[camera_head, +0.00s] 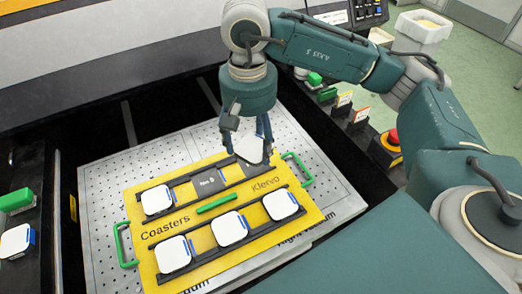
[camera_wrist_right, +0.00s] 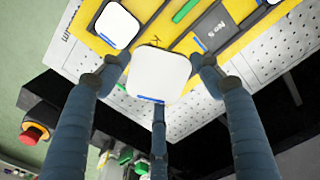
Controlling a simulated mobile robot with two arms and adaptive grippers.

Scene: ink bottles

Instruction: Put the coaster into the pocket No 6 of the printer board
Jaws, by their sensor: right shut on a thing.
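The white coaster (camera_head: 250,148) is between the fingers of my right gripper (camera_head: 247,143), which is shut on it. It also shows in the right wrist view (camera_wrist_right: 158,76), looking larger than the coasters on the board, so it seems raised. It is over the far right end of the back row of the yellow printer board (camera_head: 136,213). It largely hides the pocket there, whose number I cannot read. The pocket left of it (camera_head: 209,183) is dark and empty, with a label that looks like No 5 (camera_wrist_right: 220,27). My left gripper is not in view.
Another coaster (camera_head: 157,200) sits at the left of the back row. Three coasters fill the front row (camera_head: 229,228). Green handles (camera_head: 300,170) stand at the board's ends. A loose coaster (camera_head: 16,241) lies at the far left. A red button (camera_head: 391,139) is at right.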

